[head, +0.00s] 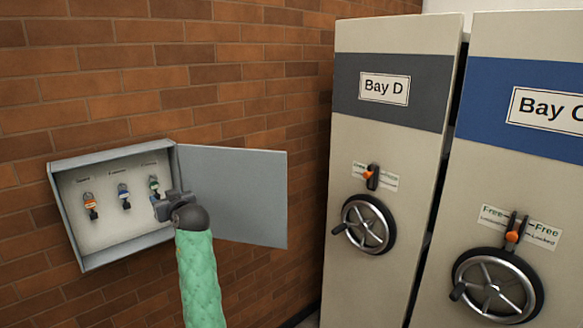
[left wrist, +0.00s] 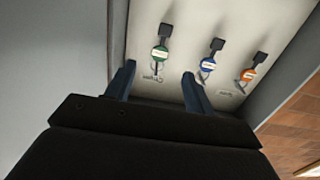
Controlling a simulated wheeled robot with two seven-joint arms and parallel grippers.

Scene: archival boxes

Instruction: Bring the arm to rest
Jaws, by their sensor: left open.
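My left gripper (head: 163,207) is at the right side of an open wall cabinet, close in front of the green-tagged key. In the left wrist view its two fingers (left wrist: 157,85) are spread apart with nothing between them at the tips. The green-tagged key (left wrist: 160,55) hangs from its hook, just beyond the fingers. My left arm, in a green sleeve, comes up from below in the head view. My right gripper does not show.
The grey key cabinet (head: 118,238) is on a brick wall, its door (head: 240,195) swung open to the right. An orange-tagged key (head: 90,205) and a blue-tagged key (head: 123,193) hang inside. Bay D (head: 350,130) and Bay C (head: 485,200) shelving units with handwheels stand at the right.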

